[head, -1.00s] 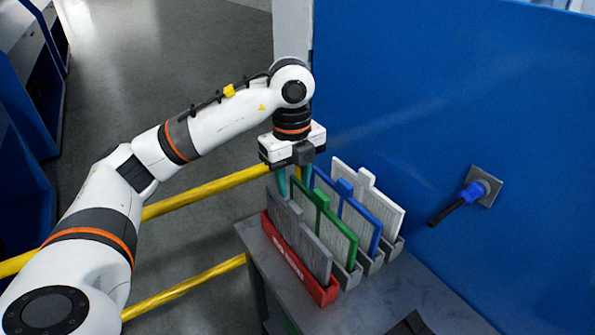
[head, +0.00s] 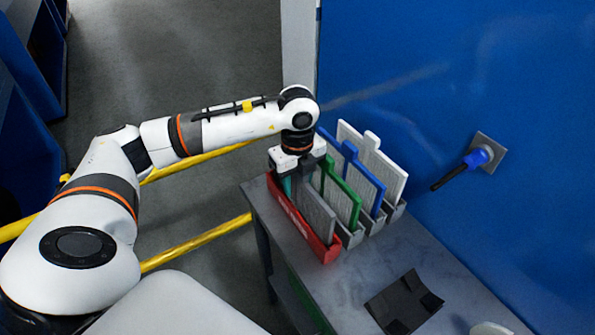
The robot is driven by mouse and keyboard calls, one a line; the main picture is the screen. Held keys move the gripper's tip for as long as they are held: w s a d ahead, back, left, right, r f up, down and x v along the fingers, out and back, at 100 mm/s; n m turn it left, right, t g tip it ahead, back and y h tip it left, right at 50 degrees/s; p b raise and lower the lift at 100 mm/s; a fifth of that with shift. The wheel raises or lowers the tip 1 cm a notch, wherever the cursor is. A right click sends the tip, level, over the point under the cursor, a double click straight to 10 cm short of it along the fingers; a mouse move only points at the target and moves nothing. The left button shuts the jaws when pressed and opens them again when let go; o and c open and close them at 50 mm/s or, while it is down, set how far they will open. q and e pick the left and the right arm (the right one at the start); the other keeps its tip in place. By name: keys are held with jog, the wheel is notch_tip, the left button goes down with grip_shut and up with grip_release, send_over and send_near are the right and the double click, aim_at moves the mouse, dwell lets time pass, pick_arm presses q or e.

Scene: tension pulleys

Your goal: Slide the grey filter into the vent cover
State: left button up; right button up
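The grey filter (head: 317,212) stands upright in the red holder (head: 328,252), at the near left of a row of filters on the table. My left gripper (head: 298,174) points down over the upper far end of the grey filter. A teal finger shows on its left side, beside the filter. The gripper's body hides the filter's top there, and whether the fingers close on it cannot be made out. My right gripper is not in view. I cannot make out a vent cover in this view.
A green-framed filter (head: 343,195), a blue-framed filter (head: 368,184) and a white filter (head: 385,170) stand in grey slots close beside the grey one. A black object (head: 405,302) lies on the grey table (head: 350,285).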

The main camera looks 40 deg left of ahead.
pick_arm(q)
grip_shut()
jog(key=shift+r+p, duration=0.55)
jog(key=shift+r, duration=0.35)
jog(key=shift+r+p, duration=0.8)
jog(key=shift+r, duration=0.4)
jog(key=shift+r+p, duration=0.85)
jog(key=shift+r, duration=0.7)
jog(key=shift+r+p, duration=1.3)
jog(key=shift+r, duration=0.6)
